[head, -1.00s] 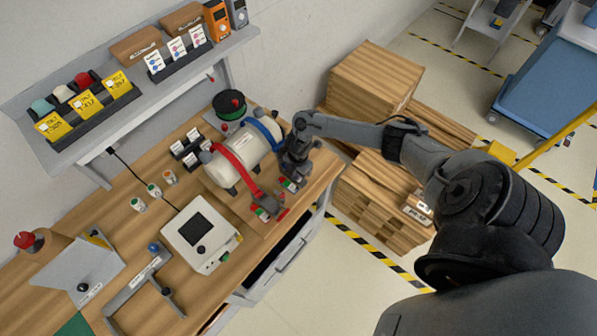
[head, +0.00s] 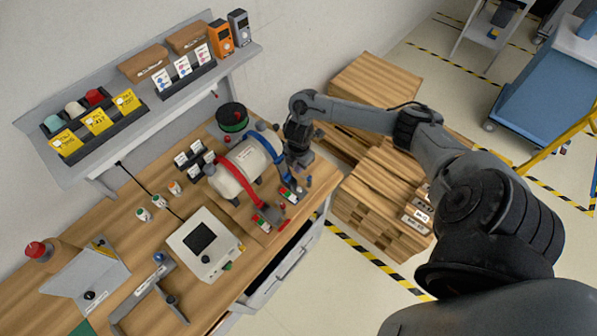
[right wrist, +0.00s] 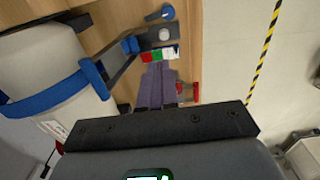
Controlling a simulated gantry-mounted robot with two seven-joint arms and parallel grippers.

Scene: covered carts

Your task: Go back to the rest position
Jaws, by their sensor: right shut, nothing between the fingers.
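My right arm comes in from the lower right in the head view and reaches the right end of the workbench. My right gripper (head: 299,163) hangs there beside the blue strap (head: 268,143) of a white cylinder (head: 240,168). In the right wrist view its dark fingers (right wrist: 156,84) are together and empty, close to a clamp with a red, white and green marking (right wrist: 160,54); I cannot tell whether they touch it. The blue strap also shows in the right wrist view (right wrist: 45,101). My left gripper is out of view.
A red strap (head: 235,181) circles the cylinder's left part. A white box with a dark screen (head: 203,245) stands in front. A shelf (head: 150,110) holds bins above the bench. Wooden crates (head: 385,195) stand right of the bench, under my arm.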

